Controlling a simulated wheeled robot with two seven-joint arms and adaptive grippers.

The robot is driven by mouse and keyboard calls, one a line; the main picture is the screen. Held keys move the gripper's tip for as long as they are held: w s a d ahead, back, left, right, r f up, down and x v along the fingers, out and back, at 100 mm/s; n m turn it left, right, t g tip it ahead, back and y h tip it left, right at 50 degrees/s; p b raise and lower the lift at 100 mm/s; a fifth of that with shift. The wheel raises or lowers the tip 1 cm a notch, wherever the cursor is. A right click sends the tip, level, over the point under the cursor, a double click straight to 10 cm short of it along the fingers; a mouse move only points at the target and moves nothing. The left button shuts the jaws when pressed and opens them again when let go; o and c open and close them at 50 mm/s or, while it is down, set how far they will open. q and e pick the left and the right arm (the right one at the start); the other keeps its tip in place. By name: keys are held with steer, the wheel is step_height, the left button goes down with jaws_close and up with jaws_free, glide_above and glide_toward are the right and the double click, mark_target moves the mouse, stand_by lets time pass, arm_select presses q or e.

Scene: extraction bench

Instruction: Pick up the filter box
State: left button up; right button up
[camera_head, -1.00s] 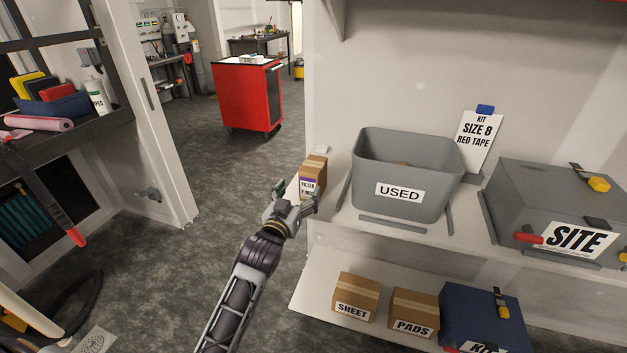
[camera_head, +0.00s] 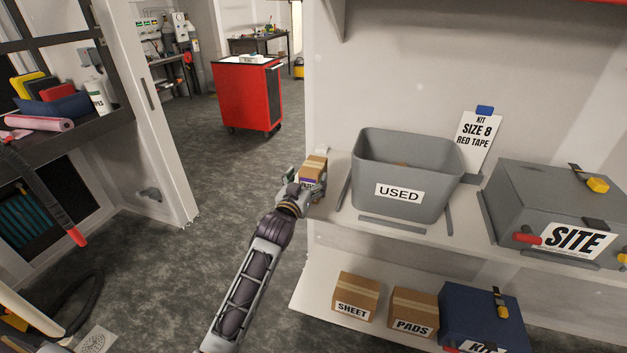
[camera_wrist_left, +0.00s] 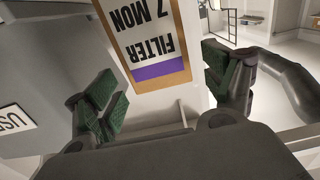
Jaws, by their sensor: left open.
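The filter box (camera_head: 314,168) is a small brown cardboard box with a white and purple label. It stands at the left end of the upper shelf, and my gripper hides its lower part in the head view. In the left wrist view the box (camera_wrist_left: 148,40) appears upside down, its label reading FILTER and 7 MON. My left gripper (camera_head: 301,187) is at the box's near side. In the wrist view its green-padded fingers (camera_wrist_left: 163,92) are spread apart, with the box ahead between their lines and nothing held. My right gripper is not in view.
A grey bin marked USED (camera_head: 405,205) stands on the upper shelf just right of the box. A grey SITE case (camera_head: 535,190) is farther right. The lower shelf holds SHEET (camera_head: 357,290) and PADS (camera_head: 413,305) boxes and a blue case (camera_head: 485,315). Left of the shelf is open floor.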

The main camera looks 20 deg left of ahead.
mark_target(314, 168)
arm_select(q)
steer(key=shift+w, duration=0.65)
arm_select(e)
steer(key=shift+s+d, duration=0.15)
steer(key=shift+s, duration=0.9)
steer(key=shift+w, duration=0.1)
arm_select(q)
steer(key=shift+w, duration=0.45)
steer(key=shift+w+p, duration=0.3)
steer(key=shift+w, duration=0.75)
steer(key=shift+w+d, duration=0.1)
steer(key=shift+w, duration=0.95)
steer(key=shift+f, duration=0.1)
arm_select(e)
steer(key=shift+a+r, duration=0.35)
